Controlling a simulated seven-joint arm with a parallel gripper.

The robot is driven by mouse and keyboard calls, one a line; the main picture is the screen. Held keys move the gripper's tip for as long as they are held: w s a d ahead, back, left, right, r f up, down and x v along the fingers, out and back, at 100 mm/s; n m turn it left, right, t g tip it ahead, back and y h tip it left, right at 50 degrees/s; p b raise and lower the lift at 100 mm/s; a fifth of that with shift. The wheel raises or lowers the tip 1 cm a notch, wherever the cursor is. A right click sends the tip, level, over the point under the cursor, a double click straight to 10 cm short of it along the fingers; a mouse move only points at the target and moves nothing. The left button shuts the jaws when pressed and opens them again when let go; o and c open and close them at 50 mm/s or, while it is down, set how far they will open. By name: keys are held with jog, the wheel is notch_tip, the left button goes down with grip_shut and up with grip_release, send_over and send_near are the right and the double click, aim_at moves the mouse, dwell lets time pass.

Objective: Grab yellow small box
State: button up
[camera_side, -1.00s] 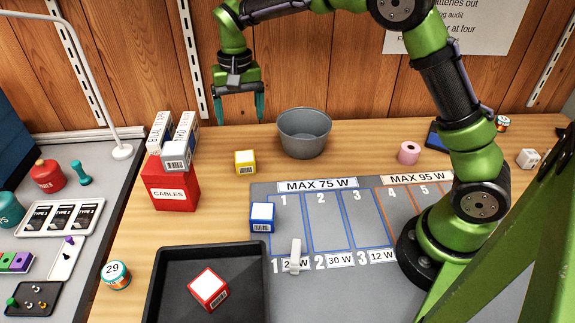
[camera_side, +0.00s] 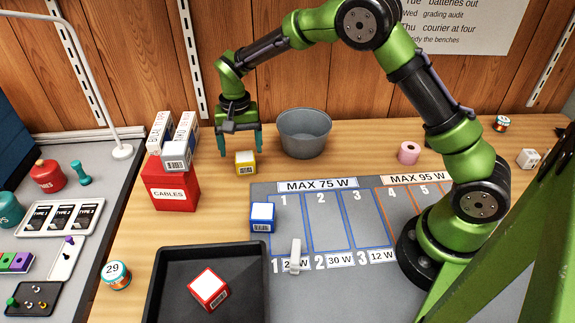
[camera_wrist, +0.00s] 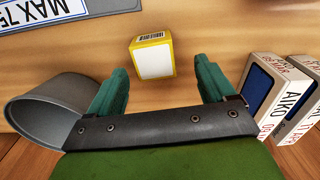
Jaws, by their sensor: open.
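The yellow small box (camera_side: 245,163) has a white top and a barcode label. It stands on the wooden table between the red cables box and the grey bucket. It also shows in the wrist view (camera_wrist: 152,56), upper middle, ahead of the fingertips. My gripper (camera_side: 240,151) is open, its two teal fingers pointing down above and around the box's position in the side view. In the wrist view the fingers (camera_wrist: 158,80) are apart with nothing between them. Whether the fingertips are level with the box is hard to tell.
The grey bucket (camera_side: 304,134) stands close to the right of my gripper. The red cables box (camera_side: 174,190), with white boxes (camera_side: 176,155) on top, stands to the left. A blue box (camera_side: 262,218) sits on the grey mat (camera_side: 291,197). A black tray (camera_side: 175,262) holds a red box (camera_side: 208,289).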

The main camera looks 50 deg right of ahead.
aim_at(245, 156)
jog(key=f, duration=0.3)
jog(key=shift+s+d+f, duration=0.2)
jog(key=shift+s+f, duration=0.2)
jog(key=shift+f, duration=0.6)
jog(key=c, duration=1.1)
jog(key=shift+r, duration=0.1)
